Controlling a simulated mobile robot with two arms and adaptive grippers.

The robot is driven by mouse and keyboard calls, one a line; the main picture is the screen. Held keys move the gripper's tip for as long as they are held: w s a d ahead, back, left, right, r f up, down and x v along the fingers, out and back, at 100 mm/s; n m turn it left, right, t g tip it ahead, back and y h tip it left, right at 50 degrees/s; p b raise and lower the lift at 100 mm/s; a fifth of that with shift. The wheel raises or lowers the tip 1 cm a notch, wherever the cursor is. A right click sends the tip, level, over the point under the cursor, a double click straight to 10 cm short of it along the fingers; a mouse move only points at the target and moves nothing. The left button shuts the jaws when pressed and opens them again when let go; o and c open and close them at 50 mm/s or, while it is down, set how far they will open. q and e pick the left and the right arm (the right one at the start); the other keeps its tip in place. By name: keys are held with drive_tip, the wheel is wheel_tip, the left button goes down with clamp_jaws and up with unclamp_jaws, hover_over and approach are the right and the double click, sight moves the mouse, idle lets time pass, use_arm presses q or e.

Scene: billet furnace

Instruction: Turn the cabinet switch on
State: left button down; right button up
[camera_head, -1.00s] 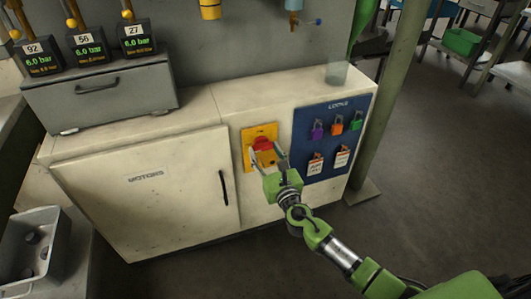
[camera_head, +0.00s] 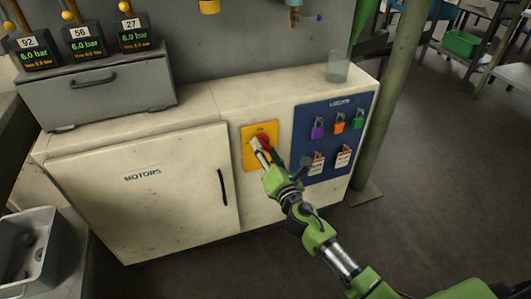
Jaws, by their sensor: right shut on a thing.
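The cabinet switch is a red handle (camera_head: 264,141) on a yellow plate (camera_head: 248,156), on the front of the cream cabinet marked MOTORS (camera_head: 140,195). My right gripper (camera_head: 260,152) is at the plate, its fingers shut on the red handle. The fingers cover part of the handle, so its exact angle is hard to tell. My green right arm comes in from the lower right. My left gripper is not in view.
A blue board marked LOCKS (camera_head: 304,117) with several coloured padlocks and tags is just right of the switch. A green post (camera_head: 385,120) stands right of the cabinet. A grey drawer unit (camera_head: 98,97) and a clear cup (camera_head: 338,66) sit on top.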

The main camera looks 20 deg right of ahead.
drive_tip(key=shift+m, duration=1.5)
drive_tip(key=m, duration=0.2)
drive_tip(key=shift+m, duration=1.3)
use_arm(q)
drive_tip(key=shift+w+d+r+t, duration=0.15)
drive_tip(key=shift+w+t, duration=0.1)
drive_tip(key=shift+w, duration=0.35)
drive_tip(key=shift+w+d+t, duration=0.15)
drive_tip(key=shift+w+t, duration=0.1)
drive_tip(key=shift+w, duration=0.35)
use_arm(e)
drive_tip(key=shift+d+m, duration=0.1)
drive_tip(key=shift+m, duration=0.7)
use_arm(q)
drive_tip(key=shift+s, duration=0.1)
use_arm(e)
drive_tip(key=o, duration=1.1)
drive_tip(key=shift+s, duration=0.1)
